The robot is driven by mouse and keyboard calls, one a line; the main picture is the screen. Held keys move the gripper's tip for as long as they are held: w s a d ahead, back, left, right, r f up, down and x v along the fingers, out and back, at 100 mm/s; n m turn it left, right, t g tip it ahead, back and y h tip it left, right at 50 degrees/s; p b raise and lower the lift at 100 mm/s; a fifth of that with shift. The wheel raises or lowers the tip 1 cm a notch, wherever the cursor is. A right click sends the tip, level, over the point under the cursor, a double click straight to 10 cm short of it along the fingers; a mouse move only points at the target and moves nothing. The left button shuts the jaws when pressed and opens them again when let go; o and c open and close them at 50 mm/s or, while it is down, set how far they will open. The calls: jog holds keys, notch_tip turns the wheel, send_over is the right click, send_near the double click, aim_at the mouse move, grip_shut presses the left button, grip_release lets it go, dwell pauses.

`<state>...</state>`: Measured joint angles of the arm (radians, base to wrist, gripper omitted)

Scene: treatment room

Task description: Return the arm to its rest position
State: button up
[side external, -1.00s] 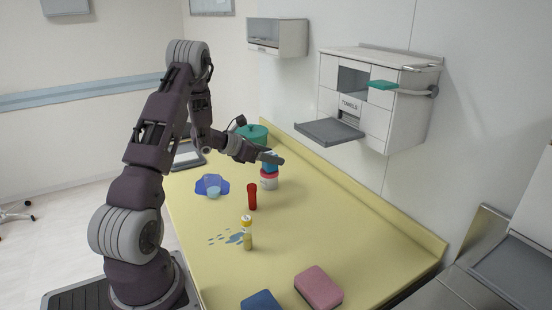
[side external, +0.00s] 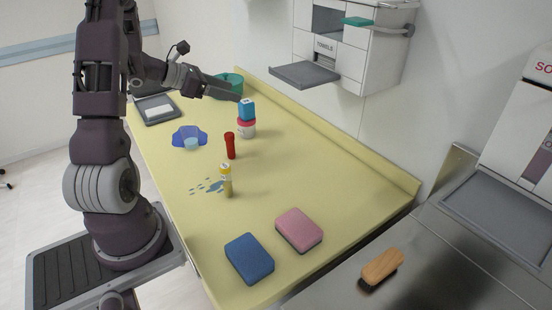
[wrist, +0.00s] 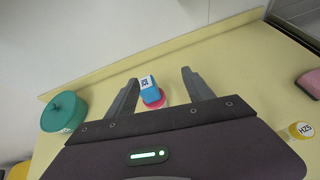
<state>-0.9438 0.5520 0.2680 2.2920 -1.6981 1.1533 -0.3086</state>
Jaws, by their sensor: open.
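My gripper (side external: 232,96) is open and empty, held above the far part of the yellow table (side external: 310,150). In the wrist view its two fingers (wrist: 160,76) are spread wide, with a blue block (wrist: 151,90) showing between and beyond them. In the side view the blue block (side external: 247,110) sits on a white jar with a pink-red lid (side external: 246,128). The gripper is above and left of the block, apart from it. My arm is bent, with its upper part cut off by the picture's top edge.
A teal pot (side external: 230,86) stands behind the gripper. The towel dispenser's grey shelf (side external: 304,75) juts out at right.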

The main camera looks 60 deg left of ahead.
jog(key=s+d+r+m+g+h, duration=0.1)
jog(key=d+r+m+g+h, duration=0.2)
jog(key=d, duration=0.5)
jog(key=s+d+r+m+h, duration=0.1)
jog(key=d+r+m, duration=0.2)
jog(key=d+m, duration=0.3)
jog(key=s+d+r+m+g+h, duration=0.2)
jog(key=d+r+m, duration=0.15)
jog(key=d, duration=0.55)
jog(key=s+d+m+g+y, duration=0.3)
jog(key=s+d+m+g, duration=0.1)
jog(key=s+d+m, duration=0.6)
jog(key=s+m+y, duration=0.1)
jog(key=m, duration=0.2)
jog(key=s+m+t+y, duration=0.1)
jog(key=s+m+y, duration=0.1)
jog(key=m, duration=0.2)
jog(key=s+f+m+t+y, duration=0.1)
jog(key=s+m, duration=0.1)
jog(key=m, duration=0.2)
jog(key=shift+s+d+y, duration=0.1)
jog(key=shift+s+y, duration=0.15)
jog(key=shift+y, duration=0.05)
